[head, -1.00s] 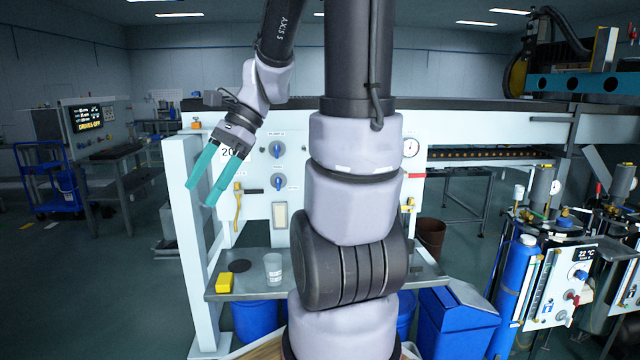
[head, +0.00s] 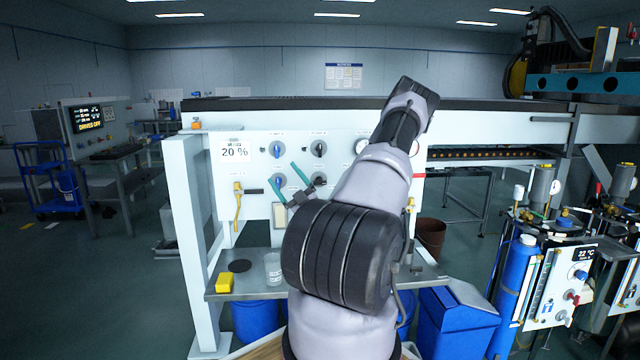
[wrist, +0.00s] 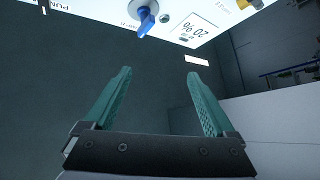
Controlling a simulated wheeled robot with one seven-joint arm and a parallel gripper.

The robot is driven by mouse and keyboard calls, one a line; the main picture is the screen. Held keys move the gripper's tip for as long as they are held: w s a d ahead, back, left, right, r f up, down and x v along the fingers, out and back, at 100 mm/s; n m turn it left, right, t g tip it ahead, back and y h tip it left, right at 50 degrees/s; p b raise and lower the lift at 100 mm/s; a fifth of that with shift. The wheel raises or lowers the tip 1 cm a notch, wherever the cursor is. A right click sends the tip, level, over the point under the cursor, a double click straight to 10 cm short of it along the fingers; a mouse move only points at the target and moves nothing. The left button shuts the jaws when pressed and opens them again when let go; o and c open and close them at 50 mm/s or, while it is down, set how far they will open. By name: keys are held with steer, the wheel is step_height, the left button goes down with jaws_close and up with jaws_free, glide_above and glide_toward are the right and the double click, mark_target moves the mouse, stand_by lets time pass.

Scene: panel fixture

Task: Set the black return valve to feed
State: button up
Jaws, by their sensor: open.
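The white panel (head: 250,208) carries two rows of round valve knobs. A black-handled knob (head: 319,149) is at the upper right of this group in the head view, its handle roughly upright. A second dark handle (head: 320,179) is below it, partly by my gripper. I cannot read which one is labelled return. Blue knobs (head: 277,151) are to the left; one blue knob (wrist: 146,22) shows in the wrist view. My gripper (head: 283,171) is open and empty in front of the panel, its teal fingers spread; it also shows in the wrist view (wrist: 158,73). No knob lies between the fingers.
A "20 %" sign (head: 235,150) is at the panel's upper left, with a yellow handle (head: 238,205) below. The shelf (head: 245,289) holds a yellow block (head: 225,282) and a clear beaker (head: 272,268). My arm hides the panel's right part.

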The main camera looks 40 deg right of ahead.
mark_target(320, 183)
steer(key=s+d+f+m+g+h, duration=0.45)
steer(key=d+f+m+h, duration=0.6)
steer(key=m+h, duration=0.4)
steer(key=shift+m+g, duration=0.25)
steer(key=shift+g, duration=0.1)
steer(key=x, duration=1.2)
steer(key=shift+s, duration=0.1)
steer(key=shift+y, duration=0.35)
steer(key=c, duration=1.4)
